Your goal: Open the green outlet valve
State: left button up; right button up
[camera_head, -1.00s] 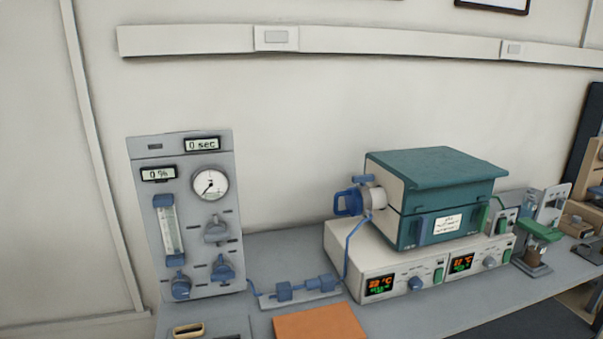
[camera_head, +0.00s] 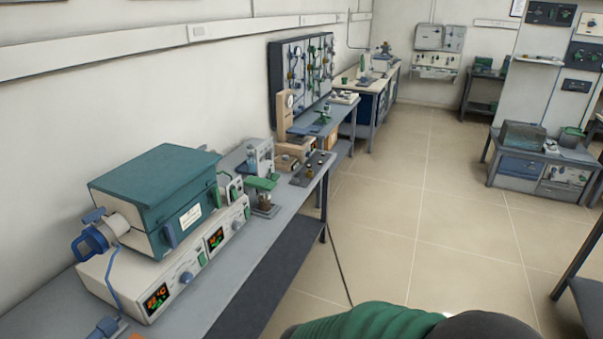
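No part that I can surely name as the green outlet valve shows. A dark panel (camera_head: 283,62) stands at the back of the left bench row, with small green and yellow fittings and gauges too small to tell apart. A green-topped device (camera_head: 262,184) stands on the near bench, right of the teal furnace (camera_head: 155,190). The furnace has a blue fitting (camera_head: 92,240) on its left end and sits on a white control box (camera_head: 150,277) with lit displays. Neither of my grippers is in view.
The near bench (camera_head: 262,232) runs along the left wall, followed by further benches (camera_head: 345,112). A wide tiled floor (camera_head: 430,200) lies open to the right. A table with equipment (camera_head: 540,165) stands at the right. A dark cable lies on the floor.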

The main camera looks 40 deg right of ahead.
aim_at(274, 177)
jog(key=z, duration=1.05)
jog(key=i+l+u, duration=0.1)
jog(key=i+l, duration=0.25)
jog(key=i+l+u, duration=0.15)
jog(key=i+l, duration=0.15)
jog(key=i+l+u, duration=0.1)
jog(key=i+l, duration=0.2)
jog(key=l, duration=0.25)
jog(key=i+l+u, duration=0.1)
jog(key=i+l, duration=0.2)
jog(key=l, duration=0.15)
jog(key=i+l+u, duration=0.1)
jog(key=i+l, duration=0.2)
jog(key=l, duration=0.15)
jog(key=i+l+u, duration=0.15)
jog(key=l, duration=0.35)
jog(key=i+l+u, duration=0.1)
jog(key=i+l, duration=0.2)
jog(key=l, duration=0.2)
jog(key=i+l+u, duration=0.1)
jog(key=i+l, duration=0.15)
jog(key=l, duration=0.3)
